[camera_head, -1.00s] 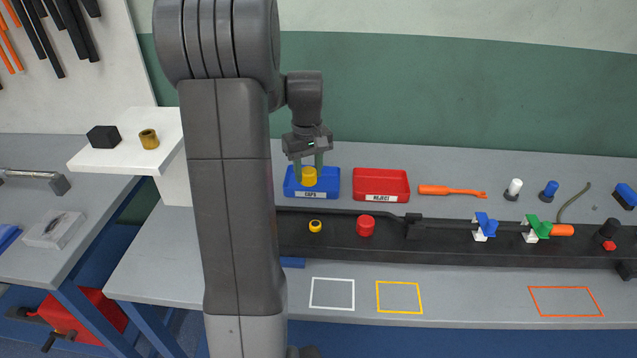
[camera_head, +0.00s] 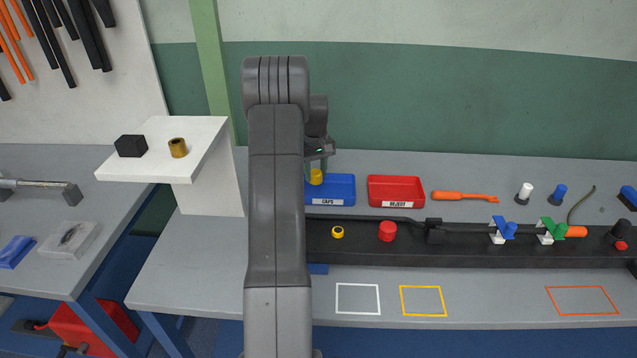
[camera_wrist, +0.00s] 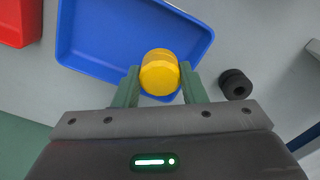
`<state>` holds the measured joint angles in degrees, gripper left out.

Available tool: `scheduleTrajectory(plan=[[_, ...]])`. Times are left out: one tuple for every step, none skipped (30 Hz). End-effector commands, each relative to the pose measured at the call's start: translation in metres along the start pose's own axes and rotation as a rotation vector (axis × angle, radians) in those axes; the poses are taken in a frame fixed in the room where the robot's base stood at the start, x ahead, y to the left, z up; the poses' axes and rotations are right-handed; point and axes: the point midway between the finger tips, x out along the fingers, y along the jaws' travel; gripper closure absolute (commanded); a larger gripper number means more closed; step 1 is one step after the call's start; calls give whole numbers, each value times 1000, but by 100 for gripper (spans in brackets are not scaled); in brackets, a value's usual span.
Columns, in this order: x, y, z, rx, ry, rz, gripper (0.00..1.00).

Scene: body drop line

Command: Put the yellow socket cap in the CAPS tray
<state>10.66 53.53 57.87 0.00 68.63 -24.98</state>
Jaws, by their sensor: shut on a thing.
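The yellow socket cap (camera_wrist: 160,72) is a short yellow cylinder held between the green fingers of my gripper (camera_wrist: 159,86). In the head view the cap (camera_head: 316,177) hangs below my gripper (camera_head: 317,163), at the left part of the blue CAPS tray (camera_head: 346,190). In the wrist view the cap overlaps the near rim of the blue tray (camera_wrist: 82,40), and the tray floor beyond it looks empty. I cannot tell the cap's height above the rim. My arm hides the tray's left end in the head view.
A red REJECT tray (camera_head: 396,190) stands right of the CAPS tray. A black grooved part (camera_wrist: 235,84) lies beside the blue tray. A dark rail (camera_head: 380,250) in front carries a yellow ring (camera_head: 337,232) and a red cylinder (camera_head: 388,231). A white shelf (camera_head: 210,150) stands left.

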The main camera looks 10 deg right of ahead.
Motion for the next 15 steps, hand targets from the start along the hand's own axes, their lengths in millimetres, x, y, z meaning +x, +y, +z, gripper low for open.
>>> scheduleTrajectory(plan=[[3, 0, 0, 0, 0, 0, 100], [5, 0, 0, 0, 0, 0, 100], [8, 0, 0, 0, -1, 0, 100], [11, 0, 0, 0, -2, -1, 100], [14, 0, 1, 0, -2, -1, 100], [19, 0, 1, 0, -2, -1, 100], [23, 0, 1, 0, -3, -1, 100], [28, 0, 1, 0, -4, -2, 100], [34, 0, 1, 0, -2, -1, 100], [37, 0, 1, 0, -2, -1, 100], [40, 0, 1, 0, -1, -1, 100], [42, 0, 0, 0, 0, 0, 100], [42, 0, 0, 0, 1, 0, 100], [42, 0, 0, 0, 1, 1, 100], [42, 0, 0, 0, 1, 1, 100]])
